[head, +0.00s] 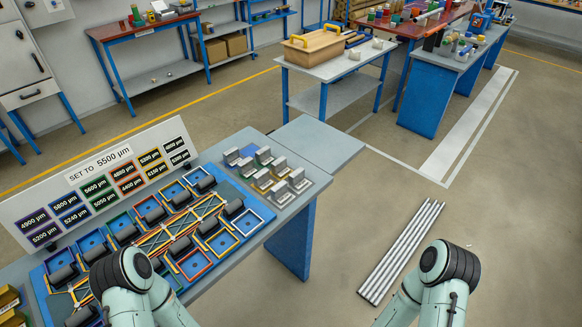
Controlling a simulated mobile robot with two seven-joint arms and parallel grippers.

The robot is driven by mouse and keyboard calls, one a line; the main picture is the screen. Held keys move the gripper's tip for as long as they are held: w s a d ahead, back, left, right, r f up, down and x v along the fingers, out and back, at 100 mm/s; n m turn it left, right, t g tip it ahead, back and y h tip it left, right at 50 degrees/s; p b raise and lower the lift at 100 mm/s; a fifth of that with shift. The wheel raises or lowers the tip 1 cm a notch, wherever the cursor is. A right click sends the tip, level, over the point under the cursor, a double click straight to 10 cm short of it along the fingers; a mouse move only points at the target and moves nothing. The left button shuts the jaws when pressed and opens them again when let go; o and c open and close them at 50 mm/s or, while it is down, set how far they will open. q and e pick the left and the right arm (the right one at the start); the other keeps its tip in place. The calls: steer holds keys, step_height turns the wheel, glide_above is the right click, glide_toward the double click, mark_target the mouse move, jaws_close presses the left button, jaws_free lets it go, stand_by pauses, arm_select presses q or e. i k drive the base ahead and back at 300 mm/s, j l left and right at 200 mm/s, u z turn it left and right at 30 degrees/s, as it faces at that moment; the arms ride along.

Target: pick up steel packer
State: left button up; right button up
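Several small L-shaped metal blocks, which look like packers, stand in a group on the right part of the near bench. One silver-grey block (298,182) is at the group's right edge, and another grey block (231,157) is at its left. My two arms come in at the bottom of the head view, the left over the bench's front and the right over the floor. Neither gripper shows.
A blue board (250,200) with coloured square frames, dark rollers and a yellow-orange lattice fills the bench's middle. A sign reading "SET TO 5500 µm" (100,162) stands behind it. Long metal bars (402,250) lie on the floor at right. A white-topped table (335,68) stands beyond.

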mark_target(279, 169)
steer(key=u, duration=0.35)
steer(key=l+u, duration=0.25)
steer(key=u, duration=0.15)
steer(key=l+u, duration=0.25)
steer(key=u, duration=0.15)
steer(key=l+u, duration=0.25)
steer(key=u, duration=0.15)
steer(key=l+u, duration=0.15)
steer(key=l, duration=0.2)
steer(key=k+l+u, duration=0.1)
steer(key=l, duration=0.25)
steer(key=k+l+u, duration=0.15)
steer(key=l, duration=0.2)
